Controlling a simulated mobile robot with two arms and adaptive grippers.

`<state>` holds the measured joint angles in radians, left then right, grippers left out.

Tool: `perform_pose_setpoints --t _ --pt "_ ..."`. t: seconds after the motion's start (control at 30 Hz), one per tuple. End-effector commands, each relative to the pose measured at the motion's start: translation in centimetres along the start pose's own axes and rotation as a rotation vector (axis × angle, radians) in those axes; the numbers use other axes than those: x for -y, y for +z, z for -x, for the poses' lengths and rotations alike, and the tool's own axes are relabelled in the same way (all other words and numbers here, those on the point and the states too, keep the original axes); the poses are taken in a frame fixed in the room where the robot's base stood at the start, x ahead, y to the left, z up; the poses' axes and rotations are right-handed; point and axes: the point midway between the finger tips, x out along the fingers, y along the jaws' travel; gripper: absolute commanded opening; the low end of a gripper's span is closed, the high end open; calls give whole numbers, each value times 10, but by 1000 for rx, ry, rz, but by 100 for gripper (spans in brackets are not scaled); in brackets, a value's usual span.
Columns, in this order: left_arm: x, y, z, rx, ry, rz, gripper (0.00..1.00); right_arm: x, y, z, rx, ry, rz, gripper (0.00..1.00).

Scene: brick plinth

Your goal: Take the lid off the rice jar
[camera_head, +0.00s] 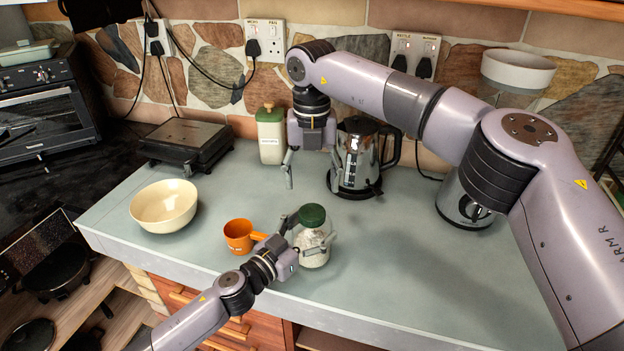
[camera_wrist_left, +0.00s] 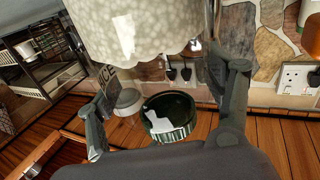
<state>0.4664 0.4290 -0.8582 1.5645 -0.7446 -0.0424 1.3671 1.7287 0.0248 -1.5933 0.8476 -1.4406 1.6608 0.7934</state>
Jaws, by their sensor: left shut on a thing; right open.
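The rice jar (camera_head: 314,243) is clear, with white rice inside and a dark green lid (camera_head: 312,214) on top. My left gripper (camera_head: 307,233) has its fingers on either side of the jar and is shut on it. The left wrist view, which looks upside down, shows the rice (camera_wrist_left: 130,30) at the top, part of a label, and the green lid (camera_wrist_left: 168,116) below. I cannot tell whether the jar touches the counter. My right gripper (camera_head: 312,173) is open and empty, pointing down behind the jar, apart from the lid.
An orange measuring cup (camera_head: 238,236) stands just left of the jar, a cream bowl (camera_head: 164,206) farther left. Behind are a canister (camera_head: 271,136), a kettle (camera_head: 356,160) and a dark grill (camera_head: 187,143). A blender-like appliance (camera_head: 464,205) stands right. The counter's front right is clear.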

Motion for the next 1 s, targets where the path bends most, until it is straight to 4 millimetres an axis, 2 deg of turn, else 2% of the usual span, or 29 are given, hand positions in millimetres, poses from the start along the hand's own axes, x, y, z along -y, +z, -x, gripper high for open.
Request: perform_pose_setpoints --t 0.4,0.6,0.8,1.0 --pt "0 0 0 1 0 2 0 0 0 0 -2 0 -895 64" --pt "0 1 0 1 0 2 0 0 0 0 -1 0 -1264 64" --pt "0 1 0 1 0 2 0 0 0 0 -1 0 -1476 64" --pt "0 1 0 1 0 2 0 1 0 -11 -3 -3 -1530 64"
